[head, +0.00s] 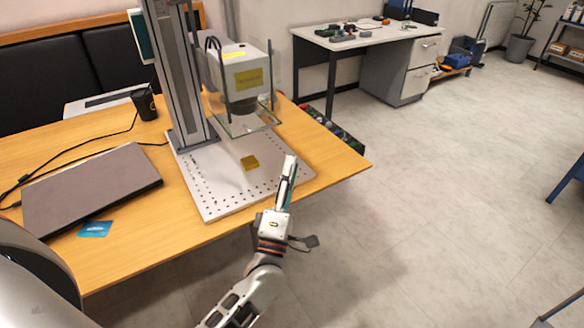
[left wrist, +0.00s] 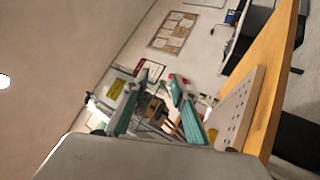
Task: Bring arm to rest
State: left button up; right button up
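My left gripper (head: 289,165) is raised at the front right corner of the laser marker's perforated base plate (head: 215,190). Its teal-padded fingers stand apart in the left wrist view (left wrist: 158,82), with nothing held between them. The laser marker's white head (head: 238,70) hangs from a grey column (head: 178,75), with a clear guard below it. A small gold piece (head: 249,163) lies on the base plate, to the left of the gripper and apart from it. My right gripper is not in view.
The wooden table (head: 335,165) also holds a closed laptop (head: 92,188), a blue card (head: 95,229), a black cup (head: 144,104) and cables. A white desk (head: 365,40) with drawers stands behind. The floor (head: 430,180) to the right is clear.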

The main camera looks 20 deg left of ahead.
pick_arm(q)
jog(key=s+d+f+m+g+h+p, duration=0.2)
jog(key=s+d+f+m+g+h, duration=0.1)
jog(key=s+f+m+h, duration=0.25)
jog(key=s+d+f+m+g+h+p, duration=0.1)
jog(key=s+d+f+m+g+h, duration=0.2)
jog(key=f+m, duration=0.5)
jog(key=s+a+f+m+g+y+p, duration=0.1)
jog(key=s+f+m+g, duration=0.2)
jog(key=s+f+m, duration=0.2)
jog(key=s+a+f+m+g+p, duration=0.1)
jog(key=s+f+m+g, duration=0.2)
jog(key=s, duration=0.9)
notch_tip(320, 180, down, 5)
jog(key=shift+a+r+m+g+y, duration=0.15)
jog(key=shift+m+g+y, duration=0.25)
jog(key=shift+m, duration=0.75)
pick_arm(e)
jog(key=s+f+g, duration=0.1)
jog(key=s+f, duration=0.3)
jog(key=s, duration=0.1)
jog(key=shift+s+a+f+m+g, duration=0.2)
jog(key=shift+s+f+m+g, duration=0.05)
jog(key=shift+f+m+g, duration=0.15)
pick_arm(q)
jog(key=shift+w, duration=0.1)
